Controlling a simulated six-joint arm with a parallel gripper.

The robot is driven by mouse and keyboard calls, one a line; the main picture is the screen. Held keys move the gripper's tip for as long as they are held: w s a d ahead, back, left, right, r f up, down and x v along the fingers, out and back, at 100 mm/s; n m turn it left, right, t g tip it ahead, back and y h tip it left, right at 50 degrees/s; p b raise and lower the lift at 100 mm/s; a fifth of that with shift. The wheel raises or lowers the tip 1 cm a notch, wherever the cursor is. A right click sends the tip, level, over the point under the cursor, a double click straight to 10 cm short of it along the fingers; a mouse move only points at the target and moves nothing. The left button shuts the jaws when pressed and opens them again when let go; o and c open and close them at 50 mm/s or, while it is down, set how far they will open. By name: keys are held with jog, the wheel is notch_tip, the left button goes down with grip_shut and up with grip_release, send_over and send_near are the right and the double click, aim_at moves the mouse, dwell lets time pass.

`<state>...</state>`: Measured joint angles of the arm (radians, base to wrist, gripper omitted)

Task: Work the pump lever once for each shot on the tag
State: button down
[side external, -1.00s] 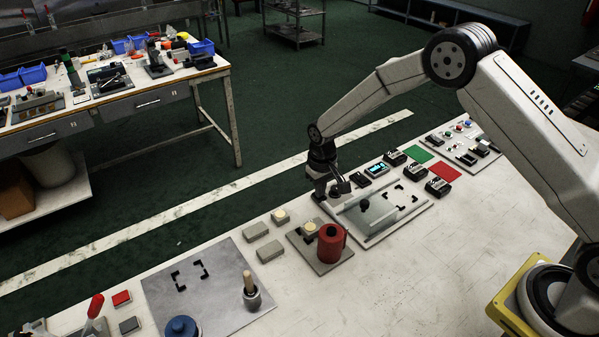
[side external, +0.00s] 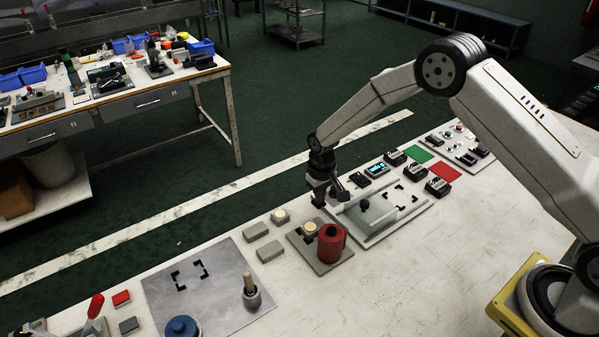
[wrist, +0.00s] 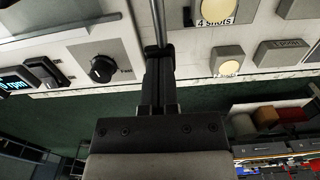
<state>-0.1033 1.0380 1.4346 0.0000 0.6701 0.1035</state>
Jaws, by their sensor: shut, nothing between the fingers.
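The pump unit is a red cylinder (side external: 332,242) on a grey plate. In the wrist view my gripper's closed fingers (wrist: 158,52) are beside the end of a thin grey rod (wrist: 160,22). I cannot tell whether they touch it, or whether this rod is the pump lever.
A black knob (wrist: 102,69) and a lit display (wrist: 15,80) are to the left in the wrist view. Grey blocks (side external: 270,250) lie left of the pump, one with a cream disc (side external: 281,216). A grey plate (side external: 205,300) lies farther left.

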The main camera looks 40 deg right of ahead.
notch_tip(320, 180, up, 8)
jog(key=shift+r, duration=0.25)
dwell(1.4)
dwell(0.6)
jog(key=s+d+r+t, duration=0.1)
jog(key=s+r, duration=0.1)
jog(key=s, duration=0.6)
jog(key=s+d+r, duration=0.2)
jog(key=s+r, duration=0.1)
jog(key=s, duration=0.5)
jog(key=s+d+r+t, duration=0.1)
jog(key=s+d+r, duration=0.1)
jog(key=s, duration=0.6)
jog(key=shift+d+r+t, duration=0.2)
jog(key=shift+r+t, duration=0.1)
jog(key=shift+r, duration=0.2)
